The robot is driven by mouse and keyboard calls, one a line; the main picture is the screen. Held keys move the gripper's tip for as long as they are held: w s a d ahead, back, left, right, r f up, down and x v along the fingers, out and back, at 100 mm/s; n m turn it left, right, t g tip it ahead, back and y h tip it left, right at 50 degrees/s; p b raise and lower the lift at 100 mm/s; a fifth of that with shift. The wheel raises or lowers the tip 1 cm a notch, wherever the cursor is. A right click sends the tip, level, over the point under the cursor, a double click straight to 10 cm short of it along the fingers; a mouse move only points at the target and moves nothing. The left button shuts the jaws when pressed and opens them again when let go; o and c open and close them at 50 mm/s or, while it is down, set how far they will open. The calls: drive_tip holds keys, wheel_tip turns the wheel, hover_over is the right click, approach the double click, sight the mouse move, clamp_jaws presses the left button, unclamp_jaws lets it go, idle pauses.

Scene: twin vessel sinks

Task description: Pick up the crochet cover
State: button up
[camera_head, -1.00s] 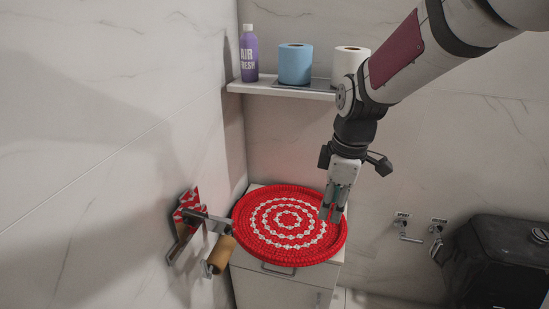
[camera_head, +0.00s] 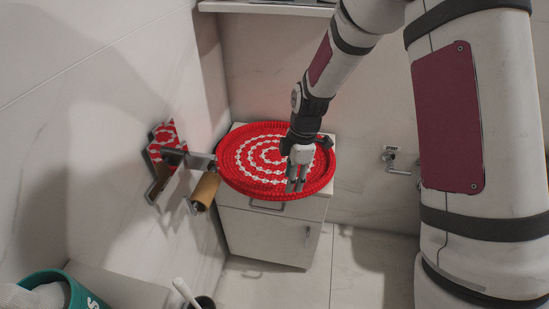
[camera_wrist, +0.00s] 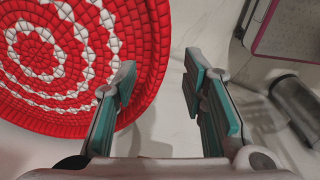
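The crochet cover (camera_head: 250,165) is a round red piece with white rings and a raised rim. It lies on top of a small white cabinet (camera_head: 265,232) and overhangs its front. My gripper (camera_head: 296,186) points down at the cover's front right edge. In the wrist view the cover (camera_wrist: 62,62) fills the upper left. My gripper (camera_wrist: 160,82) is open there, with nothing clasped. The left finger overlaps the cover's edge in the picture, and the right finger is past it over the pale floor. Whether either finger touches the cover cannot be told.
A wall holder with a cardboard roll (camera_head: 205,190) is close to the cover's left side. A wall hook (camera_head: 397,165) is at the right. A teal container (camera_head: 68,288) stands lower left. The floor (camera_head: 345,265) right of the cabinet is clear.

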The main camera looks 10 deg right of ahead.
drive_tip(key=shift+w+a+f+b, duration=0.15)
drive_tip(key=shift+f+b, duration=0.2)
drive_tip(key=shift+f, duration=1.05)
drive_tip(key=shift+w+a+f+b, duration=0.15)
drive_tip(key=shift+f+b, duration=0.2)
drive_tip(key=shift+f, duration=1.05)
clamp_jaws()
